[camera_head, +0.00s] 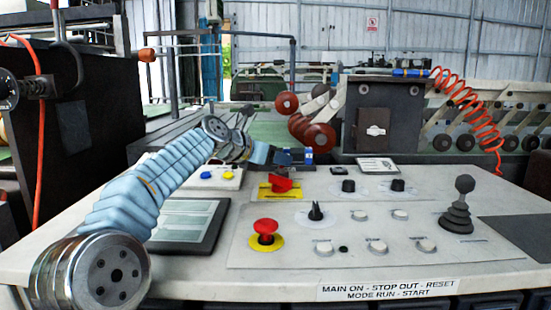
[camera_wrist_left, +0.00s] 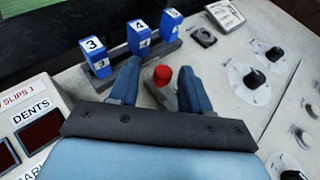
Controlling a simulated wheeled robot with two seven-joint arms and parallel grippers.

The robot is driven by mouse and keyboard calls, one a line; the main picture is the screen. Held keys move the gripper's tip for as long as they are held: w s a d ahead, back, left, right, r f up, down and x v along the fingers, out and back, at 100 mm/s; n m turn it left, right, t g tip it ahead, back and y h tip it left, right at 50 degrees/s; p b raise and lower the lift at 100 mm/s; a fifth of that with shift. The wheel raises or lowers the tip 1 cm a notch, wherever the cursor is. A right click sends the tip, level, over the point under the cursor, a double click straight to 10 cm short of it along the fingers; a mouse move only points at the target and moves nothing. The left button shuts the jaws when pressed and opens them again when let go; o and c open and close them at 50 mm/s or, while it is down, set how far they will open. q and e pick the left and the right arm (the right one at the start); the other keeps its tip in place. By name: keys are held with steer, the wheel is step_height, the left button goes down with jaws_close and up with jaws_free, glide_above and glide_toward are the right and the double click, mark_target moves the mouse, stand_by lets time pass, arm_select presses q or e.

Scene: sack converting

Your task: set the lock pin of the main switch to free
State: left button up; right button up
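The main switch (camera_head: 281,183) has a red handle on a yellow plate, on the console's raised panel. A small red knob on a grey base (camera_wrist_left: 162,75) shows between my left fingers in the wrist view; I cannot tell for sure that it is the lock pin. My left gripper (camera_head: 262,153) is just behind and left of the main switch in the head view. It also shows in the wrist view (camera_wrist_left: 158,85), fingers apart, with gaps on both sides of the knob. The pin's position is unclear. My right gripper is out of view.
Blue numbered blocks (camera_wrist_left: 97,57) stand on a dark bracket beyond the fingers. A red stop button (camera_head: 265,229), black dials (camera_head: 348,186), several push buttons and a black joystick (camera_head: 459,206) stand on the console. A dark-framed display (camera_head: 182,224) lies under my left arm.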

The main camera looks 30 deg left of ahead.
arm_select(q)
steer(key=v, duration=1.3)
steer(key=shift+s+r+b, duration=0.2)
steer(key=shift+s+b, duration=0.15)
steer(key=shift+b, duration=0.1)
steer(key=shift+a, duration=0.1)
